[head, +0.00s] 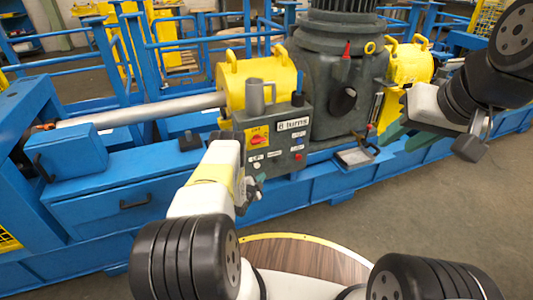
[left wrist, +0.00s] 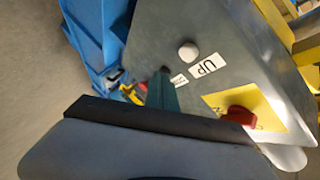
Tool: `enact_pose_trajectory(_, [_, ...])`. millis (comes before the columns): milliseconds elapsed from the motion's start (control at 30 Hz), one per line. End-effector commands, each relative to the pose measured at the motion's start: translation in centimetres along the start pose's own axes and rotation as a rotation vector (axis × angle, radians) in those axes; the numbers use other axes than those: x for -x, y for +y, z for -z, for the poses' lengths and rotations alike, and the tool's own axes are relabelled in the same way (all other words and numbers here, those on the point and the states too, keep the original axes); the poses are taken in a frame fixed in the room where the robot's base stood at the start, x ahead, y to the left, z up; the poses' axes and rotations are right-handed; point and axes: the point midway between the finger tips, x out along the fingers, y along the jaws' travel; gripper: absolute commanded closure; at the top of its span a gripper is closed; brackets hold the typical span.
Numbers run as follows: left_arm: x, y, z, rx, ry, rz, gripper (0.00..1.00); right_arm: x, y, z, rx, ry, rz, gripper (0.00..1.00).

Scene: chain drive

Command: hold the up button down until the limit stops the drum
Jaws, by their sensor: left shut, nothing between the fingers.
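The control box (head: 292,146) stands on the blue frame, with a "turns" sign on its top edge. Its white button (left wrist: 188,52) sits beside the UP label (left wrist: 208,66); the button also shows low on the box in the head view (head: 257,165). My left gripper (head: 259,183) is shut and empty, just in front of the lower part of the panel. In the left wrist view its teal fingers (left wrist: 163,92) point at the panel, below and left of the white button and apart from it in the picture. My right gripper (head: 405,137) is at the right; its finger gap is unclear.
A red knob on a yellow plate (head: 253,133) is on the same panel. A grey mug (head: 259,98) stands on top of the box. The dark drive housing (head: 345,95) rises behind, with a grey shaft (head: 150,108) to the left. The floor at right is clear.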

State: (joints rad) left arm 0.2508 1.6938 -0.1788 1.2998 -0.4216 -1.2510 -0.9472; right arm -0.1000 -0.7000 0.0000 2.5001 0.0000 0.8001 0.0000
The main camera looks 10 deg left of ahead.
Motion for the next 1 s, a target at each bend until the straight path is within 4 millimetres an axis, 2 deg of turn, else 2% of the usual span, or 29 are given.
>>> enact_pose_trajectory(333, [-2.5,-1.8,-1.8,-0.001,0.000,0.001,1.00,0.0,0.0,0.0,0.000,0.000,0.000,0.62])
enact_pose_trajectory(1000, [-2.7,-2.0,-2.0,0.000,-0.001,-0.001,1.00,0.0,0.0,0.0,0.000,0.000,0.000,0.62])
